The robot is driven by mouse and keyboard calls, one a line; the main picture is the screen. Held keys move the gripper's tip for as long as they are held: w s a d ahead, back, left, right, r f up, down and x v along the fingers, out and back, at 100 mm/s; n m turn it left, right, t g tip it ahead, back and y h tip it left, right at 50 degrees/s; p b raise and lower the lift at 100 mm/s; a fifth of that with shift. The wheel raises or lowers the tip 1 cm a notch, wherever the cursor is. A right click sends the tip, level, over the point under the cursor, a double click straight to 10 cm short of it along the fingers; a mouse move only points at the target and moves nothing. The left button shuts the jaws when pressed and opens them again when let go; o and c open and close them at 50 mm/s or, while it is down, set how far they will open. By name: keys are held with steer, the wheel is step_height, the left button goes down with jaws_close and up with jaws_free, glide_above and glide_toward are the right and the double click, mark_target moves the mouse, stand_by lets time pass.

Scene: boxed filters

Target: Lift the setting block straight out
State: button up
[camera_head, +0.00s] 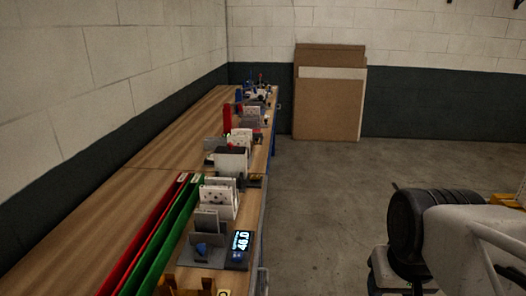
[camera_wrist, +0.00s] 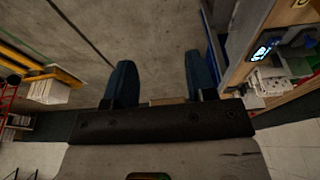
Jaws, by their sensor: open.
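I cannot tell for sure which thing is the setting block. A small blue piece (camera_head: 201,249) sits at a grey plate fixture (camera_head: 209,224) near the bench's front edge, and may be it. In the wrist view a blue shape (camera_wrist: 307,43) shows at the right edge, beside a lit display. My gripper (camera_wrist: 160,64) is open and empty, its two dark blue fingers wide apart over bare floor. It is well away from the bench fixtures and touches nothing. The fingers do not show in the head view.
The long wooden bench (camera_head: 150,170) runs along the left wall. A display reading 46.0 (camera_head: 239,245) stands by the grey fixture.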

steer(key=shift+w, duration=0.1)
steer(key=w+a+r+m, duration=0.3)
steer(key=w+a+m, duration=0.3)
steer(key=w, duration=0.5)
steer(key=m+g, duration=0.3)
steer(key=m, duration=0.9)
glide_above(206, 211)
steer(key=f, duration=0.9)
steer(key=shift+s+d+f, duration=0.1)
steer(key=shift+d+f, duration=0.15)
steer(key=shift+d, duration=0.05)
steer(key=shift+a+f, duration=0.1)
steer(key=shift+a, duration=0.15)
steer(key=shift+f, duration=1.3)
